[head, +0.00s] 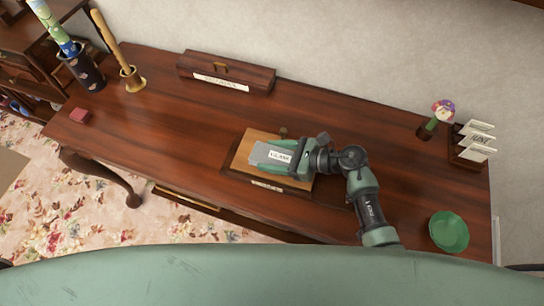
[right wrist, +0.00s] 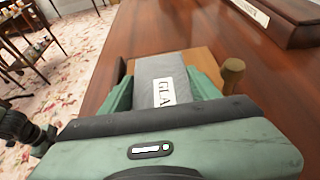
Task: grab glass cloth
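The glass cloth (head: 257,153) is a grey folded block with a white label, part of which reads "GLA" in the right wrist view (right wrist: 150,66). It is over a light wooden tray (head: 243,151) on the desk. My right gripper (head: 264,156) has its green fingers along both sides of the cloth, apparently touching it. The fingers also flank it closely in the right wrist view (right wrist: 163,92). I cannot tell whether the cloth is lifted off the tray. My left gripper is not in view.
The brown desk (head: 370,120) holds a labelled wooden box (head: 228,72) at the back, a red block (head: 80,115) at left, a green bowl (head: 449,231) at right and a card holder (head: 468,152). Tall holders stand at the back left. Much of the middle is clear.

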